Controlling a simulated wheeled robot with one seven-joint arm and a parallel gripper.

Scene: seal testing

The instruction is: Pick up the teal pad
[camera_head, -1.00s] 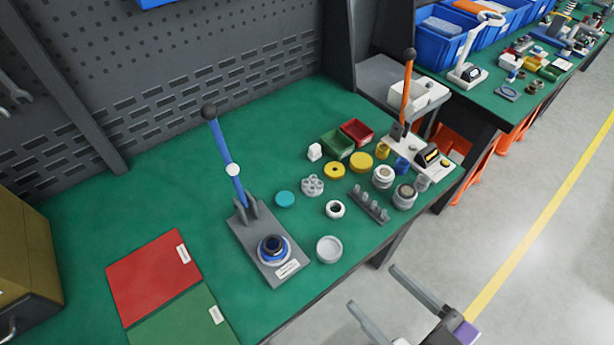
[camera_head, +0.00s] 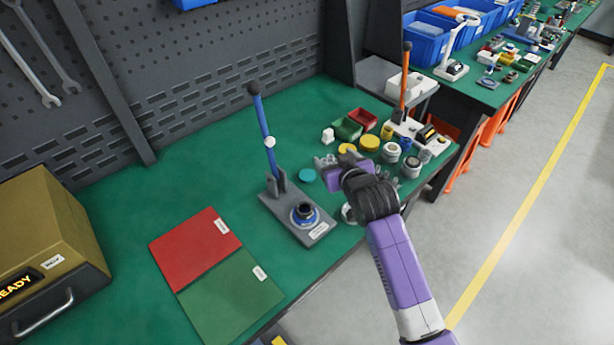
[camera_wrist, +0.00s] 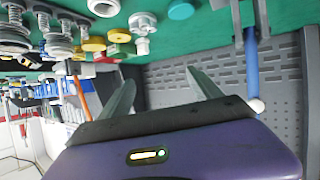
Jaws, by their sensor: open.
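The teal pad (camera_head: 307,175) is a small round disc lying flat on the green bench, just right of the blue-handled press. It also shows at the top edge of the wrist view (camera_wrist: 181,9), partly cut off. My gripper (camera_head: 332,157) is over the bench, to the right of the pad in the head view. Its jaws are open with nothing between them, as the wrist view (camera_wrist: 160,78) shows. The gripper and pad look apart; the exact height above the bench is hard to tell.
The press's upright blue lever (camera_head: 265,130) stands close to the pad on the left. Yellow discs (camera_head: 369,143), a green bin (camera_head: 347,129) and a red bin (camera_head: 363,119) lie behind my gripper. Red (camera_head: 195,248) and green (camera_head: 231,297) mats lie front left.

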